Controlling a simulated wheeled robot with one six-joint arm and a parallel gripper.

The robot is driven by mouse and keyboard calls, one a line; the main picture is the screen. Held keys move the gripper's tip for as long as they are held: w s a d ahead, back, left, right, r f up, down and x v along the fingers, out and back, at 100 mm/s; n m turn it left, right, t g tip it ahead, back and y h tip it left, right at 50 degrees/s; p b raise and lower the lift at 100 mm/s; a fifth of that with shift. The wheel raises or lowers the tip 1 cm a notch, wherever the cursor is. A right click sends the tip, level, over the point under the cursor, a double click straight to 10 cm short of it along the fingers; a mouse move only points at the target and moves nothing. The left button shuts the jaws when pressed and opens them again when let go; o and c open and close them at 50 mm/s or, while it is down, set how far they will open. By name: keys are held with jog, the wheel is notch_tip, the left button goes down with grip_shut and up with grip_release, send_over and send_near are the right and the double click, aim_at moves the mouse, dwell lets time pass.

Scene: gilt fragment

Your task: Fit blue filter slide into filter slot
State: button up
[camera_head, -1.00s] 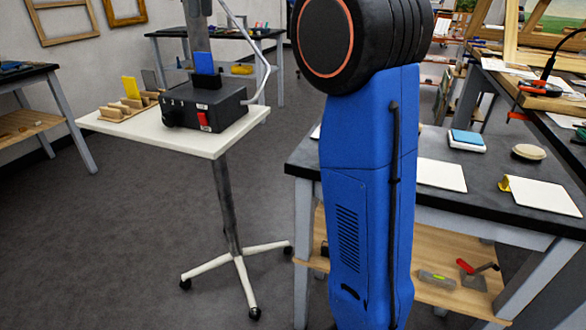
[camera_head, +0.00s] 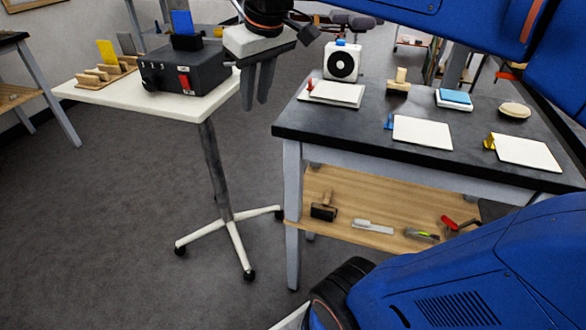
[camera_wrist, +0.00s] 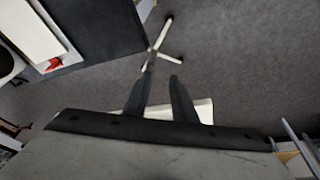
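The blue filter slide (camera_head: 182,22) stands upright in a small black holder (camera_head: 187,41) on top of a black box (camera_head: 178,72). The holder looks like the filter slot; how deep the slide sits is hidden. The box has a red switch and rests on a white-topped stand. My gripper (camera_head: 255,100) points down to the right of the box, in front of the stand's right edge in the head view. Its two dark fingers also show in the wrist view (camera_wrist: 163,88), apart with nothing between them.
A wooden rack (camera_head: 93,78) left of the box holds a yellow slide (camera_head: 107,51) and a grey slide (camera_head: 126,43). A dark-topped bench (camera_head: 340,128) on the right carries white pads and small items. Grey floor lies open between stand and bench.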

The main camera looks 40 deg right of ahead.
jog(key=s+f+m, duration=0.1)
jog(key=s+f, duration=0.4)
jog(key=f, duration=0.4)
jog(key=s+d+f+m+t, duration=0.1)
jog(key=s+f, duration=0.5)
jog(key=f, duration=0.3)
jog(key=shift+s+d+f, duration=0.15)
jog(key=shift+d+f, duration=0.05)
jog(key=shift+f, duration=0.05)
jog(key=shift+c, duration=0.3)
dwell(0.5)
